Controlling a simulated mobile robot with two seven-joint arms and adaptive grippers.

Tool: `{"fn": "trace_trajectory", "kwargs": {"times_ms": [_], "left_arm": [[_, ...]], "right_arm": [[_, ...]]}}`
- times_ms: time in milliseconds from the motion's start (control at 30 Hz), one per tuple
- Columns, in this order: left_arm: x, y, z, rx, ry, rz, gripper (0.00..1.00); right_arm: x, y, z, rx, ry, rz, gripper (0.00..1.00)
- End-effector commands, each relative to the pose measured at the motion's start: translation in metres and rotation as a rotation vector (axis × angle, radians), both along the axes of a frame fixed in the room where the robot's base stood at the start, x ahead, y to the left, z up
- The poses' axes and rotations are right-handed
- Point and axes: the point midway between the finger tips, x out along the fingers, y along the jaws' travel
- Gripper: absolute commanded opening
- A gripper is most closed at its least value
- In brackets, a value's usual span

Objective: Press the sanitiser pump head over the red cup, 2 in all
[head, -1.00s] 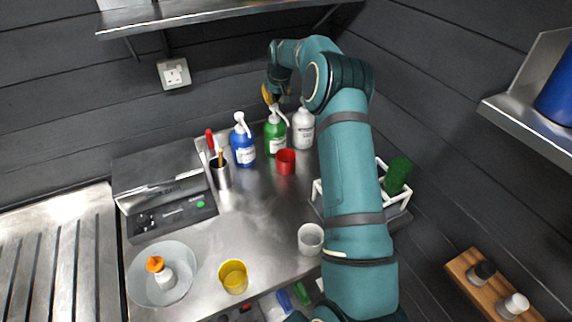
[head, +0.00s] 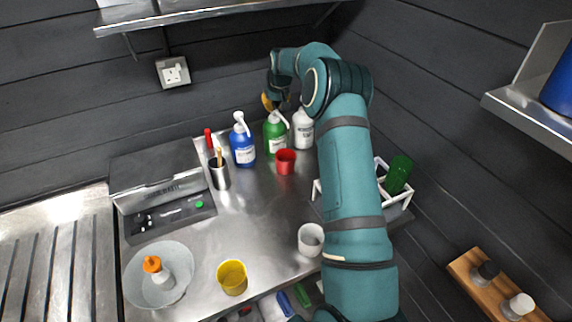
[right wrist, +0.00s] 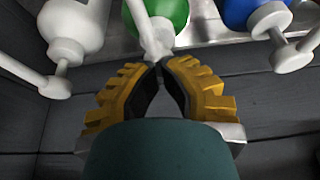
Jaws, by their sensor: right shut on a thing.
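A green bottle (head: 274,138) with a white pump head (head: 279,116) stands at the back of the steel worktop. The red cup (head: 285,162) stands upright just in front of it, below the pump's spout. My right gripper (head: 272,103) reaches the top of this pump from above. In the right wrist view, its yellow-padded fingers (right wrist: 160,66) are closed together at the white pump head (right wrist: 156,40) of the green bottle (right wrist: 168,12). The exact contact is partly hidden. My left gripper is not in view.
A blue pump bottle (head: 242,150) stands left of the green one and a white bottle (head: 302,130) right of it, both close. A utensil pot (head: 219,176), yellow cup (head: 232,278) and white cup (head: 310,240) stand nearby. A white rack (head: 392,200) is at the right.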

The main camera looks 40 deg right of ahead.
Motion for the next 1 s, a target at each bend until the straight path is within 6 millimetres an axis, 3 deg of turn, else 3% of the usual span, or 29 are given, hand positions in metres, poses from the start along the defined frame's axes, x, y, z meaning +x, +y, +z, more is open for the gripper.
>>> {"fn": "trace_trajectory", "kwargs": {"times_ms": [200,467,1000], "left_arm": [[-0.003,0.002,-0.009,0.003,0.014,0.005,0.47],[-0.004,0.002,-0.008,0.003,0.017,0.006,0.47],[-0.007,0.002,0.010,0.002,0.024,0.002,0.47]], "right_arm": [[-0.001,0.000,-0.013,0.002,0.008,0.000,0.00],[-0.002,0.000,-0.011,0.004,0.009,0.000,0.00],[-0.001,0.000,0.018,0.002,0.006,0.000,0.00]]}}
